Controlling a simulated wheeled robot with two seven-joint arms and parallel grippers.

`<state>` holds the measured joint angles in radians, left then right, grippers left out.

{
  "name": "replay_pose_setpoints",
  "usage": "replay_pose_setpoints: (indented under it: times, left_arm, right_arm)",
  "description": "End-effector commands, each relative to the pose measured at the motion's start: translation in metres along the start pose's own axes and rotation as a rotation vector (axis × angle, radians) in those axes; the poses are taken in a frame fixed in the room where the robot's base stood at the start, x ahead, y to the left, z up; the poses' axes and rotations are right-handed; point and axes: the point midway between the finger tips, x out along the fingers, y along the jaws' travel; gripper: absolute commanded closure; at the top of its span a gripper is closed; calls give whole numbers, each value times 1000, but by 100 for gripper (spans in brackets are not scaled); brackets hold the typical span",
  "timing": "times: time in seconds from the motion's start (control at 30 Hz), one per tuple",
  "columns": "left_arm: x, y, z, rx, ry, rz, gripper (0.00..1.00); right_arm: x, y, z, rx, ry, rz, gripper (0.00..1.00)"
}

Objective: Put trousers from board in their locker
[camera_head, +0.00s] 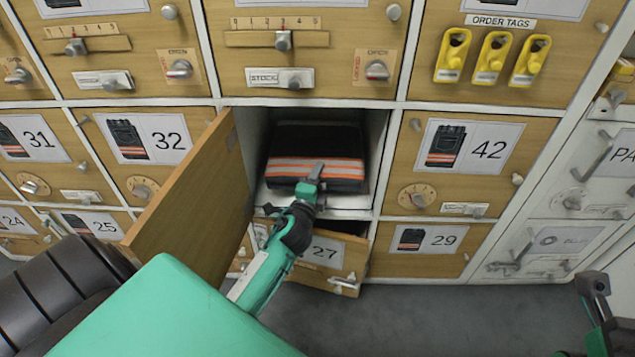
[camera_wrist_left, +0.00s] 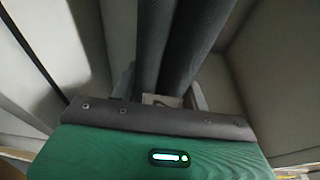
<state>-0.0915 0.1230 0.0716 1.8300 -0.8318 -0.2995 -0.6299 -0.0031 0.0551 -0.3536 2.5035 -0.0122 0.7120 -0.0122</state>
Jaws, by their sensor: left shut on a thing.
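The folded dark trousers (camera_head: 317,140), with orange and pale stripes, are inside the open locker (camera_head: 251,130) in the middle of the head view. My left gripper (camera_head: 313,181) is at the locker mouth, shut on the front edge of the trousers; its fingertips are partly hidden against the cloth. In the left wrist view, dark grey folds of the trousers (camera_wrist_left: 180,45) extend ahead between pale locker walls. My right gripper (camera_head: 594,284) shows at the lower right edge, away from the lockers; its jaw opening is unclear.
The locker's wooden door (camera_head: 195,190) is swung open to the left. Below, the front numbered 27 (camera_head: 325,255) hangs tilted open. Closed lockers 32 (camera_head: 155,140), 42 (camera_head: 470,150) and 29 (camera_head: 425,240) surround it. Yellow order tags (camera_head: 493,57) hang above right. Grey floor lies below.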

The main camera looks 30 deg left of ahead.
Motion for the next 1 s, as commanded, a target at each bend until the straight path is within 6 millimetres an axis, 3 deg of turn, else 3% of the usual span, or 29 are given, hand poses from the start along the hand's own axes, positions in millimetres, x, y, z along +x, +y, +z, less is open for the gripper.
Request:
replay_pose_setpoints:
  times: [0.37, 0.4, 0.5, 0.87, 1.0]
  left_arm:
    - [0, 1, 0, 1, 1, -4, 100]
    - [0, 2, 0, 0, 0, 0, 49]
    - [0, 2, 0, 0, 0, 0, 33]
    - [0, -2, 0, 0, 0, -1, 33]
    - [-17, -1, 0, -1, 0, 3, 33]
  right_arm:
    - [0, -1, 0, 3, 4, -1, 64]
    - [2, -1, 0, 4, 7, -2, 64]
    - [2, -1, 0, 4, 9, -2, 64]
    - [5, -1, 0, 3, 9, -1, 64]
    - [4, 1, -1, -4, 1, 3, 64]
